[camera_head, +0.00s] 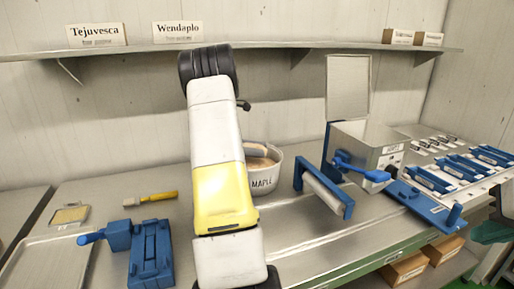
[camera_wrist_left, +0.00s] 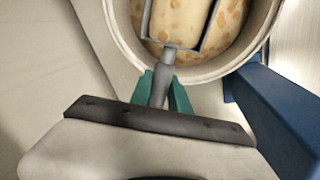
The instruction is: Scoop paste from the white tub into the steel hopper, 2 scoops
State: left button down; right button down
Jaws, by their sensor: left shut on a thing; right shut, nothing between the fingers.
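The white tub (camera_head: 264,180), marked MAPLE, stands mid-table with tan paste inside, partly hidden behind my arm. In the left wrist view the tub (camera_wrist_left: 235,72) shows from above. My left gripper (camera_wrist_left: 167,95) has its teal fingers shut on the scoop handle. The scoop (camera_wrist_left: 182,20) is over or in the tub, with tan, lumpy paste in its bowl; I cannot tell its height. The left gripper is hidden in the head view. The steel hopper (camera_head: 357,150) stands to the right, with its lid upright behind it. I cannot make out my right gripper.
A blue-framed roller (camera_head: 325,190) stands between tub and hopper. A blue handle (camera_head: 360,170) crosses the hopper's front. Blue moulds (camera_head: 463,165) fill the right end. A blue device (camera_head: 150,250), a yellow-handled brush (camera_head: 150,199) and a tray (camera_head: 50,265) lie at left.

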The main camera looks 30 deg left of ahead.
pick_arm(q)
jog(key=shift+s+a+r, duration=0.15)
jog(key=shift+a+r, duration=0.3)
jog(key=shift+r, duration=0.3)
jog(key=shift+t+h, duration=0.3)
jog(key=shift+h, duration=0.2)
jog(key=shift+w+a+v, duration=0.15)
jog(key=shift+v, duration=0.75)
jog(key=shift+w+a+v, duration=0.1)
jog(key=shift+w+v, duration=0.05)
jog(key=shift+v, duration=0.75)
jog(key=shift+w+a+v, duration=0.1)
jog(key=shift+a+v, duration=0.05)
jog(key=shift+v, duration=0.75)
jog(key=shift+r, duration=0.1)
